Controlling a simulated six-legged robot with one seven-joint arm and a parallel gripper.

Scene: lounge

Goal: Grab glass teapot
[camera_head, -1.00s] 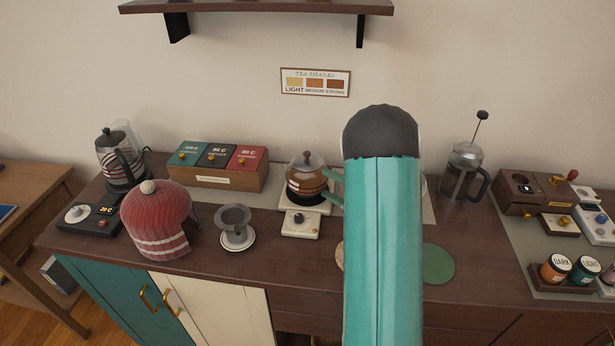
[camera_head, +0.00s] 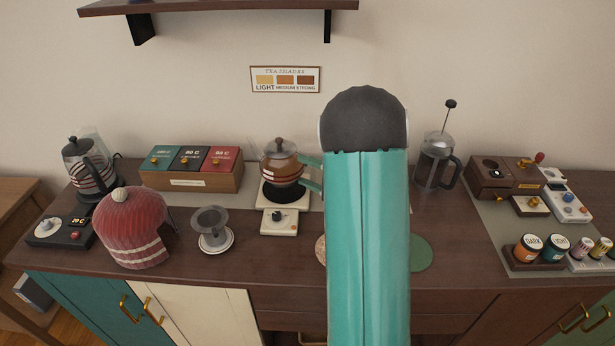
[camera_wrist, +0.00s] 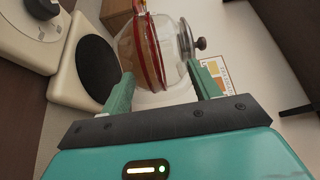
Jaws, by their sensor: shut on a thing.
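The glass teapot (camera_head: 281,165) holds brown tea and has a red band and a dark lid knob. It is raised above the black plate of the white warmer (camera_head: 282,214), with a gap showing below it. My gripper (camera_head: 311,174) is shut on its right side in the head view; my teal arm hides part of the grip. In the wrist view the teapot (camera_wrist: 158,48) sits between the two green fingers of my gripper (camera_wrist: 160,88). The warmer's black plate (camera_wrist: 98,68) shows beside it, empty.
A wooden box with coloured panels (camera_head: 190,182), a grey dripper (camera_head: 212,240) and a red knitted cosy (camera_head: 127,228) stand to the left. A French press (camera_head: 435,160) stands to the right. A shelf (camera_head: 215,6) hangs above. My arm hides part of the counter.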

